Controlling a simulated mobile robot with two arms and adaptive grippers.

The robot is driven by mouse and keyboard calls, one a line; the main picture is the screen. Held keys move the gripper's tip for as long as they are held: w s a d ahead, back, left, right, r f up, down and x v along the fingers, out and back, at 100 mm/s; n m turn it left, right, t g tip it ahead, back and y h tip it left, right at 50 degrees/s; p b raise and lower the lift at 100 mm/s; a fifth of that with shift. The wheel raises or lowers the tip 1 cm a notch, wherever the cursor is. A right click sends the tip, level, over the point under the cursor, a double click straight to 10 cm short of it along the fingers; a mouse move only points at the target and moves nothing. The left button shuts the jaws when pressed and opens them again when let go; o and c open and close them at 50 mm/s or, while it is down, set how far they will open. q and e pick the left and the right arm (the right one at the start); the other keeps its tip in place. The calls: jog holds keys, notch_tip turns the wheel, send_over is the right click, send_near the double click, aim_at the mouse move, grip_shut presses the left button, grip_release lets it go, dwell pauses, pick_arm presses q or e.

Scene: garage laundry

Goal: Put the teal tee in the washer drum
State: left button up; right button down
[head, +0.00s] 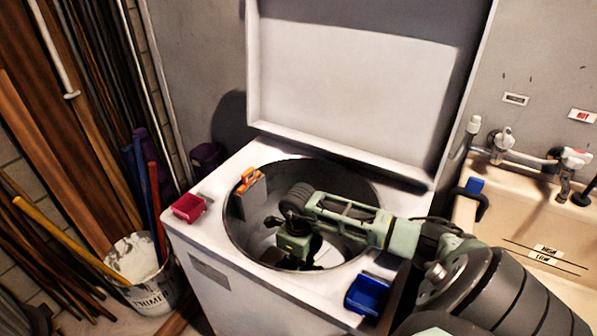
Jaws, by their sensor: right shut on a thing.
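The washer is a white top-loader with its lid (350,80) raised. Its round drum opening (232,222) is uncovered. My right arm reaches in from the right over the rim. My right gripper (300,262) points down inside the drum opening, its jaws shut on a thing. The jaws are dark and in shadow, and I cannot make out what they hold. No teal cloth shows clearly; the tee may be hidden by the gripper or the drum's shadow. My left gripper is not in view.
An orange-topped grey piece (247,180) stands at the drum's left rim. A red bin (189,207) and a blue bin (368,295) sit on the washer top. A primer bucket (140,270) stands left, a sink (545,215) right.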

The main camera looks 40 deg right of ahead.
jog(key=shift+f+b, duration=0.4)
jog(key=shift+f, duration=0.15)
jog(key=c, duration=1.7)
grip_release()
jog(key=shift+r, duration=0.1)
jog(key=shift+r+p, duration=0.6)
jog(key=shift+p, duration=0.05)
notch_tip(320, 180, up, 12)
